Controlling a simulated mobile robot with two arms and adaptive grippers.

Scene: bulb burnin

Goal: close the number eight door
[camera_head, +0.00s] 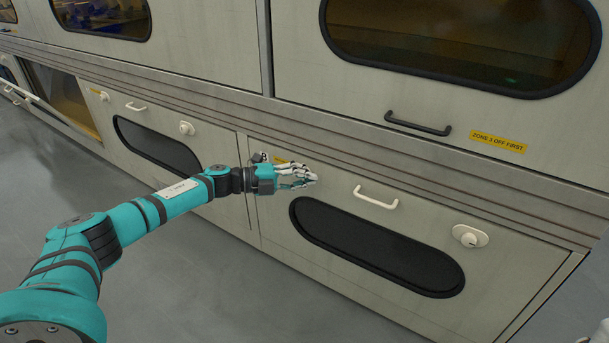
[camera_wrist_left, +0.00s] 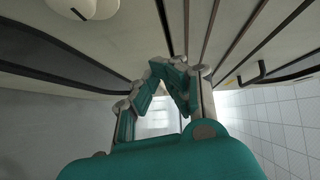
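A lower cream door (camera_head: 340,220) with a dark oval window (camera_head: 380,247) lies right of my left gripper. It has a white bar handle (camera_head: 375,197) and a white round knob (camera_head: 470,237) near its right end. I cannot read an eight on any door. It looks flush or nearly flush at its left seam; a narrow dark line runs along its right edge. My left gripper (camera_head: 308,178) is in front of the door's upper left part, left of the handle. Its fingers converge at the tips with nothing seen between them, also in the left wrist view (camera_wrist_left: 172,62). My right gripper is not in view.
An upper door (camera_head: 350,90) has a black handle (camera_head: 418,123) and a yellow label (camera_head: 497,141) reading "ZONE 3 OFF FIRST". Another lower door (camera_head: 120,160) is at left; farther left is an opening with a yellow interior (camera_head: 62,98). Grey floor (camera_head: 230,290) in front is clear.

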